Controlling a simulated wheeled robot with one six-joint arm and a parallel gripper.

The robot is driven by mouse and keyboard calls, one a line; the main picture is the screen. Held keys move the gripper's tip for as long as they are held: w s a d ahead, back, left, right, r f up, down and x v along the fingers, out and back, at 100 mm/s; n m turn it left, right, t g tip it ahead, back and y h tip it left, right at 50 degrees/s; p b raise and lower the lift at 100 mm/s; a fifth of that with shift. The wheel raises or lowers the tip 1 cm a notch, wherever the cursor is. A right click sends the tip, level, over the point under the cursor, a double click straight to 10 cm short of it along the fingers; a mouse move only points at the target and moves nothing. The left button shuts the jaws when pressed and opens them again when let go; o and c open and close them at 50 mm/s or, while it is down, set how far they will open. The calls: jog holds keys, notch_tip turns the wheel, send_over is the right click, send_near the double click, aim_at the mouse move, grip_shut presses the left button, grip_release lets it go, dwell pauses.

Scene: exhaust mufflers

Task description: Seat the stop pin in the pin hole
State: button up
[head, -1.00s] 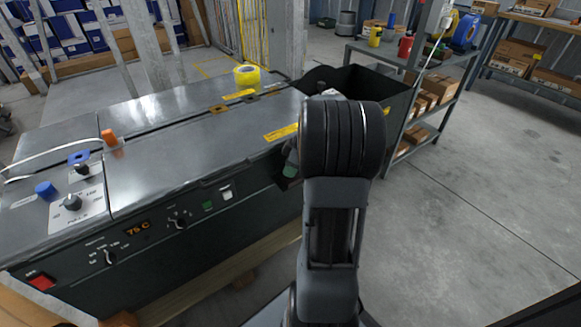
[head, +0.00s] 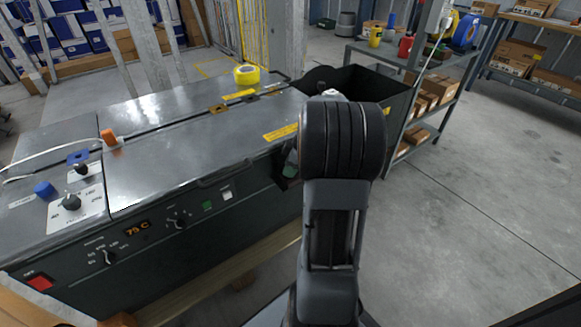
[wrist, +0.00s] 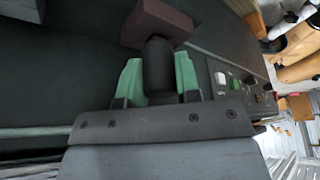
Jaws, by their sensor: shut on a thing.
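My gripper (wrist: 158,85) has green fingers and is shut on a dark cylinder, seemingly the stop pin (wrist: 157,62). A dark red-brown block (wrist: 157,24) shows at its far end. The fingers are close to the dark front of the machine in the wrist view. In the head view my arm hides most of the gripper; only a bit of green (head: 290,168) shows at the machine's right front. I cannot make out the pin hole in either view, nor whether the pin touches the machine.
A black bin (head: 365,88) and a shelf (head: 425,70) stand behind. Floor is clear at right.

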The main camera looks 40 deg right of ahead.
jog(key=shift+f+b, duration=0.4)
jog(key=shift+f, duration=0.05)
jog(key=o, duration=0.9)
jog(key=shift+o, duration=0.2)
jog(key=shift+r, duration=0.15)
jog(key=p+v, duration=0.5)
jog(key=v, duration=0.8)
jog(key=shift+d+r, duration=0.2)
jog(key=shift+r, duration=0.05)
jog(key=shift+s, duration=0.1)
jog(key=s+a+r+m+h+p, duration=0.1)
jog(key=s+a+r+m+p, duration=0.2)
jog(key=a+r+p, duration=1)
jog(key=s+a+r+m+h+p, duration=0.1)
jog(key=s+a+r+m+p, duration=0.3)
jog(key=a+r+p, duration=0.9)
notch_tip(320, 180, up, 2)
jog(key=m+p, duration=0.1)
jog(key=p, duration=0.2)
jog(key=shift+s+a+r+h, duration=0.15)
jog(key=shift+s+a+h, duration=0.15)
jog(key=shift+h, duration=0.1)
